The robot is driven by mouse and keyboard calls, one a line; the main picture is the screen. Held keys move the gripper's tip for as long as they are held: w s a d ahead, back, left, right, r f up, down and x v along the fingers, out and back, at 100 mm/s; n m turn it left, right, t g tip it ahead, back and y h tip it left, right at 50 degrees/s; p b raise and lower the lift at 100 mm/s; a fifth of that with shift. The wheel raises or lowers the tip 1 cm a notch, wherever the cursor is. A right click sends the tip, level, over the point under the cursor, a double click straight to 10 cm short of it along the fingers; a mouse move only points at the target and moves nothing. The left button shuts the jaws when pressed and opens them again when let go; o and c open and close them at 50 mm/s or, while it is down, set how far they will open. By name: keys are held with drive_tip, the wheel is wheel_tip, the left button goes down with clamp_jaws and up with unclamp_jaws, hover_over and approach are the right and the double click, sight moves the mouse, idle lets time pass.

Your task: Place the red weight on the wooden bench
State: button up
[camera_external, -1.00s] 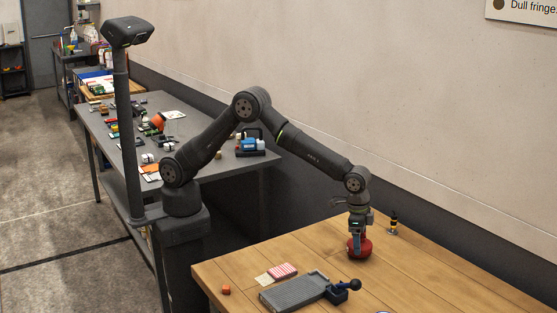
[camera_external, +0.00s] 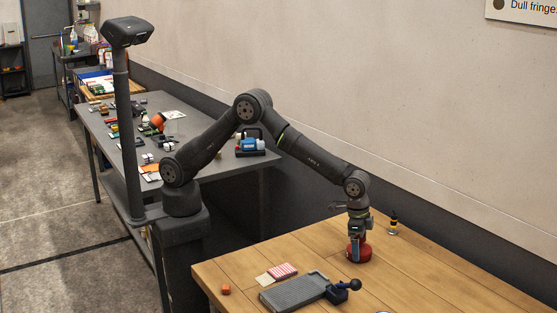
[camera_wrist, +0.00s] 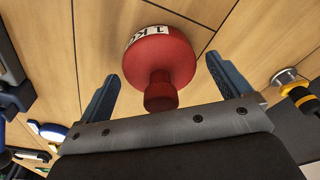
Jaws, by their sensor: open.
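The red weight (camera_external: 360,252) stands upright on the wooden bench (camera_external: 440,274), toward its back right part. In the wrist view the red weight (camera_wrist: 160,58) shows a white label and a narrower knob, and it sits on the planks. My gripper (camera_external: 358,236) is right above the weight, pointing down. In the wrist view my gripper's two blue-grey fingers (camera_wrist: 164,82) are spread apart, one on each side of the weight's knob, with visible gaps. Part of the weight's top is hidden by the gripper in the external view.
A grey tray-like device with a dark ball-ended handle (camera_external: 300,291) lies left of the weight. A black-and-yellow tool (camera_external: 393,223) stands behind right.

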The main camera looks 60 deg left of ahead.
wheel_tip(320, 180, up, 12)
drive_tip(key=a, duration=0.1)
drive_tip(key=shift+s, duration=0.4)
drive_tip(key=shift+a+f, duration=0.1)
drive_tip(key=shift+f, duration=0.1)
drive_tip(key=f, duration=0.7)
drive_tip(key=d+f, duration=0.1)
drive_tip(key=f, duration=0.3)
drive_tip(key=shift+w+f, duration=0.25)
drive_tip(key=shift+w, duration=0.15)
drive_tip(key=shift+d, duration=0.15)
drive_tip(key=shift+r, duration=1.45)
